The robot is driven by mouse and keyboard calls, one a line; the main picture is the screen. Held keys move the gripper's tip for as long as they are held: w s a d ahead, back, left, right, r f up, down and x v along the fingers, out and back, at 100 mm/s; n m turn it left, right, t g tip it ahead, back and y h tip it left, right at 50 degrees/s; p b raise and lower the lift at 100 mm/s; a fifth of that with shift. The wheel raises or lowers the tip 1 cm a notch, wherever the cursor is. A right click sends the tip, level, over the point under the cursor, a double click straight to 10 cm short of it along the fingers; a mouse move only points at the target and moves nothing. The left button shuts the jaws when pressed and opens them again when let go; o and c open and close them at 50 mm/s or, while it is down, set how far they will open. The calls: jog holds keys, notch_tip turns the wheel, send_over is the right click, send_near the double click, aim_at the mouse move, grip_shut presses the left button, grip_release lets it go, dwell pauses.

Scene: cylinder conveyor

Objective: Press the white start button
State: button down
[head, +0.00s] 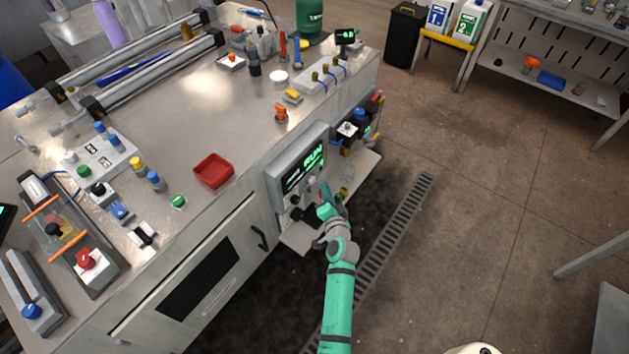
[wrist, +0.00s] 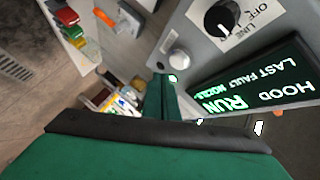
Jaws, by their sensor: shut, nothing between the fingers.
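The control panel (head: 272,186) is a grey box on the front side of the bench, with a lit green display reading RUN. In the wrist view the display (wrist: 252,88) also shows HOOD and LAST FAULT.
A shelf (head: 358,172) with small items is right of the panel. A red tray (head: 213,171) and several small coloured parts lie on the bench top. A floor grate (head: 400,230) runs alongside; the floor to the right is open.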

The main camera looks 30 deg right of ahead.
jog(key=s, duration=0.1)
jog(key=s+d, duration=0.1)
jog(key=s, duration=0.1)
jog(key=shift+s+d, duration=0.2)
dwell(0.5)
jog(key=s+a+f+n+y, duration=0.25)
jog(key=s+a+n, duration=0.45)
jog(key=s+a, duration=1.25)
jog(key=s+a+r+n+t+y, duration=0.1)
jog(key=s+a+r+n+y, duration=0.2)
jog(key=s+a+r+n, duration=0.6)
jog(key=s+a+r, duration=0.6)
jog(key=a, duration=0.2)
jog(key=shift+s+a+r, duration=0.15)
jog(key=shift+s+r, duration=0.15)
jog(key=shift+s, duration=0.05)
